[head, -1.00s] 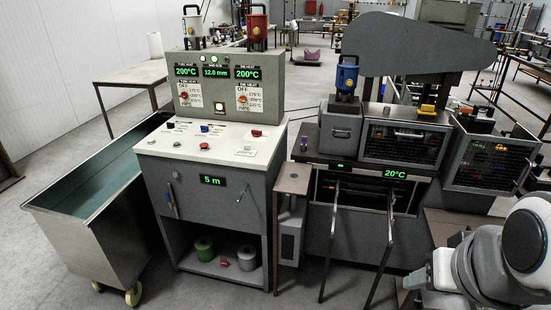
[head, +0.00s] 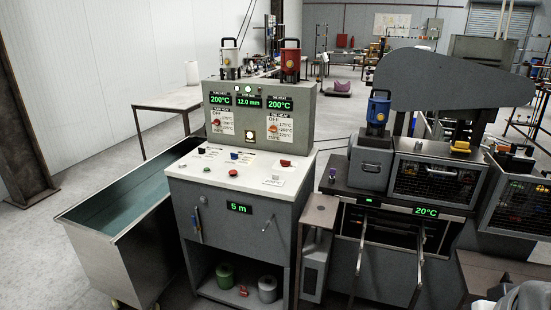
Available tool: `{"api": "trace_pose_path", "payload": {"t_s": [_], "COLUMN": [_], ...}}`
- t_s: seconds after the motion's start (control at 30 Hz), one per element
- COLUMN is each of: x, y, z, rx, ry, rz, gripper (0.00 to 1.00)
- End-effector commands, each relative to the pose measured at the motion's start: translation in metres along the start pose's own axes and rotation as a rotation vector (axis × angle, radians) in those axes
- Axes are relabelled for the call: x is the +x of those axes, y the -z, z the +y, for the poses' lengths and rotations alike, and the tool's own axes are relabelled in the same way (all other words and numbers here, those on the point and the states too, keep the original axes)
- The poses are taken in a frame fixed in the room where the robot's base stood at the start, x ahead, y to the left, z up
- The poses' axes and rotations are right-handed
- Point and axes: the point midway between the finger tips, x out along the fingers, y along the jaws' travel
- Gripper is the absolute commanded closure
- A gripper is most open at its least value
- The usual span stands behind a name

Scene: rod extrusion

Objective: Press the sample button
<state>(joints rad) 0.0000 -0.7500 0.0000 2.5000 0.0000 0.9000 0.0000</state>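The grey control console (head: 232,205) stands left of centre, with a white sloped top. The labels are too small to read, so I cannot tell which is the sample button. The upright panel (head: 215,120) has a lit round lamp (head: 249,135). My gripper is out of view; only part of my arm shows at the bottom right corner, apart from the console.
A metal bin on wheels (head: 105,262) stands left of the console. A machine with a 20°C display (head: 426,212) and two protruding bars stands to the right. A small brown-topped stand (head: 320,210) sits between them. Cage doors (head: 518,195) project at the right.

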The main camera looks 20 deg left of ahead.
Motion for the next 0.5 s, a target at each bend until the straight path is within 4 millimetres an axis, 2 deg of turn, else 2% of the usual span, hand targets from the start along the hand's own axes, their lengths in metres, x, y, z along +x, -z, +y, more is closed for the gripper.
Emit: {"api": "trace_pose_path", "payload": {"t_s": [0.03,0.23,0.5], "x": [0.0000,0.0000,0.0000], "y": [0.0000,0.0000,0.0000], "z": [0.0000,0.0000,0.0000], "rx": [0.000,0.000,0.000], "ry": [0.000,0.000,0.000], "rz": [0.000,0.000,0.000], "gripper": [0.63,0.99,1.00]}}
